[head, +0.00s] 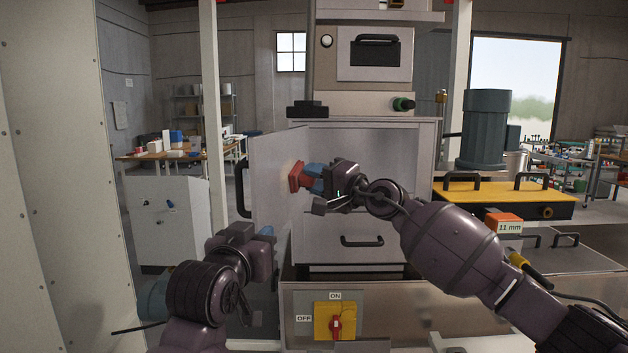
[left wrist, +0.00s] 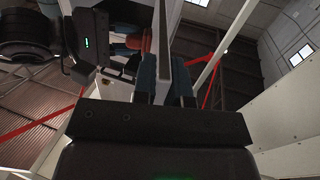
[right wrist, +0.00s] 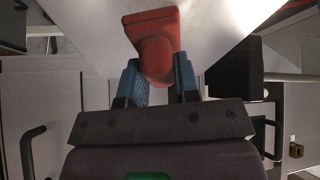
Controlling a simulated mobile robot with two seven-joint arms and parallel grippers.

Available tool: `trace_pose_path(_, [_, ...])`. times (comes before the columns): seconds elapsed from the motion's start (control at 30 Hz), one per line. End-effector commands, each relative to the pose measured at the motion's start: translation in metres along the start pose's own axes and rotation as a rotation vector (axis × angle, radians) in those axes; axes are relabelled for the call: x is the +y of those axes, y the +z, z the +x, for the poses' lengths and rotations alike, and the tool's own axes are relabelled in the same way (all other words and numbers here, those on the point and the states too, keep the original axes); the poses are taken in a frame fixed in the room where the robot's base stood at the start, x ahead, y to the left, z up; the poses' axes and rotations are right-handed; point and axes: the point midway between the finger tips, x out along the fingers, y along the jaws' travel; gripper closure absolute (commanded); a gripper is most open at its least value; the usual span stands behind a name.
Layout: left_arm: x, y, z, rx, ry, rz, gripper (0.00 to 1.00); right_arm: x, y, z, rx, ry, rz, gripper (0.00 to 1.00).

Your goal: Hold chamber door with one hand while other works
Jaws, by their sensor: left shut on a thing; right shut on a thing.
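The chamber door (head: 268,190) is a pale flat panel standing swung open on the left of the grey cabinet (head: 395,150). A black handle (head: 243,188) is on its outer side. My left gripper (head: 264,233) is shut on the door's lower edge; in the left wrist view the panel edge (left wrist: 162,50) runs between its blue fingers. My right gripper (head: 312,180) is shut on a red block-like tool (head: 296,177) at the door's inner face. The red tool (right wrist: 157,45) sits between the fingers in the right wrist view, its far end at the pale surface; exact contact is unclear.
A yellow switch plate (head: 335,322) with a red knob is on the low front panel. A drawer handle (head: 361,241) sits below my right wrist. A yellow-topped unit (head: 490,192) with a dark motor (head: 487,130) stands right. A white cabinet (head: 165,220) stands left.

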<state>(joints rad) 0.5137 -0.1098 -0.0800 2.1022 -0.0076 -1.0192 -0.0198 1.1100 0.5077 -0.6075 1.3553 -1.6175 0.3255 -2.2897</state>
Motion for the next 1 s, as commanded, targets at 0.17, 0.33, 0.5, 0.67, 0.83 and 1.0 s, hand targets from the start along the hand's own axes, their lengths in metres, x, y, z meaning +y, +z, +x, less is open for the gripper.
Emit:
trace_pose_path(0.17, [0.001,0.001,0.000,-0.002,0.002,0.000,1.00,0.004,-0.012,0.005,0.001,-0.002,0.003,0.90])
trace_pose_path(0.33, [0.001,0.001,0.000,-0.002,0.002,0.000,1.00,0.007,-0.022,0.008,0.001,-0.001,0.002,0.90])
trace_pose_path(0.5, [0.001,0.001,0.000,-0.002,0.001,0.000,1.00,0.008,-0.026,0.010,-0.001,-0.002,0.002,0.90])
trace_pose_path(0.67, [0.001,0.001,0.000,-0.002,0.001,0.000,1.00,0.008,-0.024,0.012,-0.001,-0.002,0.000,0.90])
trace_pose_path(0.83, [0.001,0.001,0.000,-0.002,0.002,0.000,1.00,0.005,-0.016,0.008,-0.002,0.000,-0.004,0.90])
trace_pose_path(1.0, [0.001,0.001,0.000,-0.002,0.002,0.000,1.00,0.001,-0.004,0.003,-0.002,-0.001,-0.004,0.90])
